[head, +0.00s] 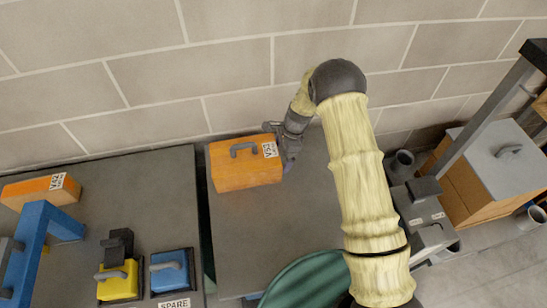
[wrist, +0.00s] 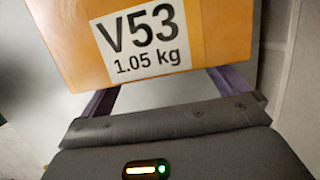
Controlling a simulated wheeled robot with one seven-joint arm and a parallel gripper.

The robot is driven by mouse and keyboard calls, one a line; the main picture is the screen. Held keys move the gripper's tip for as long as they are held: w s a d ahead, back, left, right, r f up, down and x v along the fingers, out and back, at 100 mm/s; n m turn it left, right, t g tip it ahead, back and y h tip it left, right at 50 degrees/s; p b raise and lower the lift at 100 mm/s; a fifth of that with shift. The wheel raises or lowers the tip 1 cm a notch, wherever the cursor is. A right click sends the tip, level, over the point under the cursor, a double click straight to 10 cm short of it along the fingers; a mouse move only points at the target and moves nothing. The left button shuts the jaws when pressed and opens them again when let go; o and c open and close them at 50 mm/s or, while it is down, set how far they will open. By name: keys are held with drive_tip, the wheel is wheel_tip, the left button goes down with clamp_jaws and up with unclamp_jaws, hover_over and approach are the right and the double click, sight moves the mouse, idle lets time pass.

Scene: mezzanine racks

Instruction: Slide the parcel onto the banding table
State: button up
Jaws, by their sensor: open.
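An orange parcel (head: 240,174) with a grey top handle and a white label lies on the right-hand grey table (head: 245,235), near its back left corner. My gripper (head: 288,165) is at the parcel's right end, pointing down. In the wrist view the parcel (wrist: 200,75) fills the top, its label reading V53, 1.05 kg. My open gripper's purple fingers (wrist: 163,92) show at its lower left and right; their tips are hidden, and I cannot tell whether they touch it. A left-hand grey table (head: 130,190) stands across a narrow gap. Neither table is visibly marked as the banding table.
The left table bears another orange parcel (head: 42,190), a blue arch-shaped frame (head: 42,220), a yellow handled block (head: 118,282) and a blue handled block (head: 170,272) by a SPARE label. A brick wall stands behind. A grey-topped box (head: 490,160) is right.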

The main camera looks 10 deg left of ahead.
sight(264, 156)
drive_tip(key=shift+s+a+p, duration=0.1)
drive_tip(key=shift+s+a, duration=0.35)
drive_tip(key=shift+a, duration=0.6)
drive_tip(key=shift+s+a+p, duration=0.1)
drive_tip(key=shift+s+a, duration=0.35)
drive_tip(key=shift+a, duration=0.6)
drive_tip(key=shift+s+a+p, duration=0.1)
drive_tip(key=shift+s+a, duration=0.35)
drive_tip(key=shift+a, duration=0.6)
drive_tip(key=shift+s+a, duration=0.25)
drive_tip(key=shift+a, duration=0.35)
drive_tip(key=shift+s+a, duration=0.25)
drive_tip(key=shift+a, duration=0.35)
drive_tip(key=shift+d, duration=0.1)
idle(0.3)
drive_tip(key=shift+w+d, duration=0.3)
drive_tip(key=shift+d, duration=0.4)
drive_tip(key=shift+w+d, duration=0.3)
drive_tip(key=shift+d, duration=0.35)
drive_tip(key=shift+s+a+r+p+v, duration=0.2)
drive_tip(key=shift+a+p+v, duration=0.3)
drive_tip(key=shift+p+v, duration=1.3)
drive_tip(key=shift+s+a+r+p+v, duration=0.15)
drive_tip(key=shift+a+p+v, duration=0.3)
drive_tip(key=shift+p+v, duration=1.4)
drive_tip(key=shift+s+a+r+p+v, duration=0.15)
drive_tip(key=shift+a+p+v, duration=0.55)
drive_tip(key=shift+v, duration=2)
drive_tip(key=shift+d+f, duration=0.15)
drive_tip(key=shift+d, duration=0.05)
